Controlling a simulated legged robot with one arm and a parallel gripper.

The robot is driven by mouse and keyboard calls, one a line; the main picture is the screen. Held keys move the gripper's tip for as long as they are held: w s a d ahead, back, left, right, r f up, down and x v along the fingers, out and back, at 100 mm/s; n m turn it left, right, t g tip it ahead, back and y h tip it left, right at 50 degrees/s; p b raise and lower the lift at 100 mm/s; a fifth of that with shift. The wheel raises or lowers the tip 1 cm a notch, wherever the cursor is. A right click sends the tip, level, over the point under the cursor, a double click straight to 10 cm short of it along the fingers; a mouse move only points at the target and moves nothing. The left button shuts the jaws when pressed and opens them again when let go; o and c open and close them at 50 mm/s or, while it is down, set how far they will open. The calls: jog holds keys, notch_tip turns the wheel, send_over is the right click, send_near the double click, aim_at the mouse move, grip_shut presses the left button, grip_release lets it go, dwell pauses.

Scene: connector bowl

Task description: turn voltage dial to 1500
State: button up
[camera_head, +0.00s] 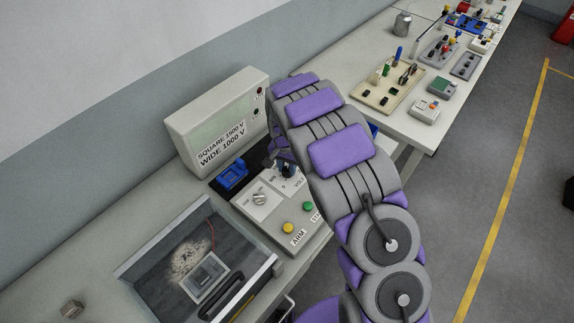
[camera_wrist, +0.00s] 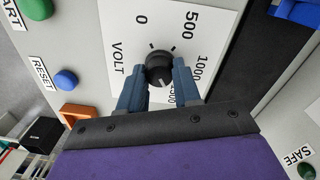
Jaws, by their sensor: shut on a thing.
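The black voltage dial (camera_wrist: 159,66) sits on a white plate (camera_wrist: 121,28) marked VOLT, 0, 500, 1000 and 1500. My gripper (camera_wrist: 158,80) has its two blue fingers on either side of the dial and is shut on it. The dial's pale line points down and slightly right in the wrist view, toward the side of the 1500 label. That label is partly covered by the right finger. In the head view my gripper (camera_head: 284,167) is over the control panel (camera_head: 268,228), and my arm hides most of the dial.
A box (camera_head: 220,122) behind the panel reads SQUARE 1500 V, WIDE 1000 V. Near the dial are a second knob (camera_head: 260,199), a yellow ARM button (camera_head: 289,228), a green START button (camera_head: 308,206) and a blue socket (camera_head: 232,176). A glass-topped chamber (camera_head: 197,270) stands at lower left.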

dwell(0.3)
jog(key=o, duration=1.1)
jog(key=shift+a, duration=0.15)
jog(key=shift+c, duration=0.2)
notch_tip(320, 180, up, 17)
jog(key=p, duration=0.2)
jog(key=shift+w+a+r, duration=0.15)
jog(key=shift+w+a, duration=0.1)
jog(key=shift+a, duration=0.15)
